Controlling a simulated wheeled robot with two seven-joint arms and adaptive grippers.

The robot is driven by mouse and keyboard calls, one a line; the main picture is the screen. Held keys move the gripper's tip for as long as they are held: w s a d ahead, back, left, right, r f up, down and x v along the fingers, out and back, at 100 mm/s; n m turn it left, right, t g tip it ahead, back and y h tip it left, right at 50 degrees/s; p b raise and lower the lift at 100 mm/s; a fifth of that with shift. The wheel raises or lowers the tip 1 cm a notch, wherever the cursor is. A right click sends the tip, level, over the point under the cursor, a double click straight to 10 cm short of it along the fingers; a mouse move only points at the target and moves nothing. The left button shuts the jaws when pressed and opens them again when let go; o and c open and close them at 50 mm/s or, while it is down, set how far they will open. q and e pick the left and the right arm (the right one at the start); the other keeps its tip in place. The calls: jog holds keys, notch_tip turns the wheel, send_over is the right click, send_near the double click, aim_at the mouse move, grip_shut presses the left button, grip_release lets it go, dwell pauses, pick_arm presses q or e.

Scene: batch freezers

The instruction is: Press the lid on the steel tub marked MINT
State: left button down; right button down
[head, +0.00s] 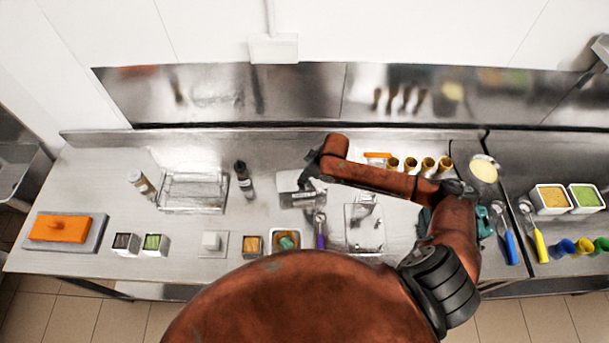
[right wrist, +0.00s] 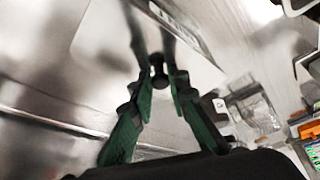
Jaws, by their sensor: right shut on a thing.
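A steel tub (head: 297,199) stands near the middle of the counter, under my right gripper (head: 311,178). Its pale, flat top (head: 287,180) is partly covered by the gripper. In the right wrist view, the green fingers of my right gripper (right wrist: 158,80) are shut on a small dark knob (right wrist: 157,61) over a smooth, pale metal lid (right wrist: 105,45). I cannot tell how fully the lid is seated. My left gripper is not in view.
A dark bottle (head: 243,179) and wire rack (head: 192,191) stand to the left. A purple-handled scoop (head: 320,236) lies close in front, a clear tray (head: 365,236) to its right. Brown cups (head: 410,164) stand behind my right arm. Small tubs line the front edge.

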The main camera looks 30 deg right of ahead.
jog(key=c, duration=1.8)
grip_release()
jog(key=shift+o, duration=0.7)
jog(key=o, duration=0.4)
jog(key=shift+c, duration=0.2)
jog(key=shift+r+p, duration=3.55)
jog(key=shift+p, duration=0.45)
jog(key=shift+c, duration=0.4)
